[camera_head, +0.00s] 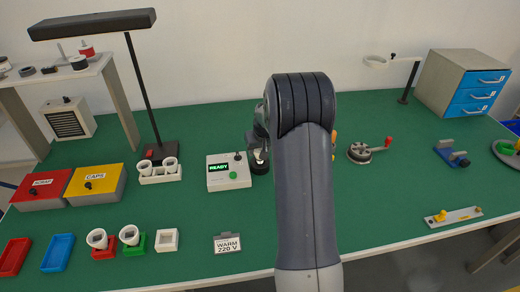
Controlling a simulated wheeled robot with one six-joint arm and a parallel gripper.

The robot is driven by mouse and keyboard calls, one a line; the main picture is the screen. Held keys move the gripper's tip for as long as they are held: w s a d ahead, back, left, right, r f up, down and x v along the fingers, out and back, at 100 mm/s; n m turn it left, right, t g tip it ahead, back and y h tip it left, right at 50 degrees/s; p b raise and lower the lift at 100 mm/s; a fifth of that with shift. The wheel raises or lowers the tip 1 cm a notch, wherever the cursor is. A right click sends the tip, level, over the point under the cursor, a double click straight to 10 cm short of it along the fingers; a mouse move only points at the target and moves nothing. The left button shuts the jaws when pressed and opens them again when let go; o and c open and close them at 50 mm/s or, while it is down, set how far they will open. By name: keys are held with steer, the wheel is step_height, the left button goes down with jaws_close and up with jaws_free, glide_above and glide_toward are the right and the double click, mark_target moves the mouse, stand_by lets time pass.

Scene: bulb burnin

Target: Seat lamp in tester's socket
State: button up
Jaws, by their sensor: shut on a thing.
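My gripper (259,150) is directly above that piece, partly hidden by my arm. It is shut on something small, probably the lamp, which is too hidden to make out. I cannot tell whether the held thing touches the dark piece or is inside it.
A white rack (147,180) holds white cups left of the tester. White cups stand on red (103,253) and green (135,249) trays in front. A WARM 220 V sign (228,244) stands near the front edge. A clamp with a red knob (362,152) is right of my arm.

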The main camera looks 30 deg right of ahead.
steer(key=shift+f+b, duration=0.65)
steer(key=shift+f, duration=0.15)
stand_by(0.5)
steer(key=o, duration=1)
steer(key=shift+r, duration=0.15)
steer(key=v, duration=1)
steer(key=shift+s+a+r+b, duration=0.1)
steer(key=shift+s+r+b, duration=0.15)
steer(key=shift+b, duration=0.15)
steer(key=shift+f, duration=0.1)
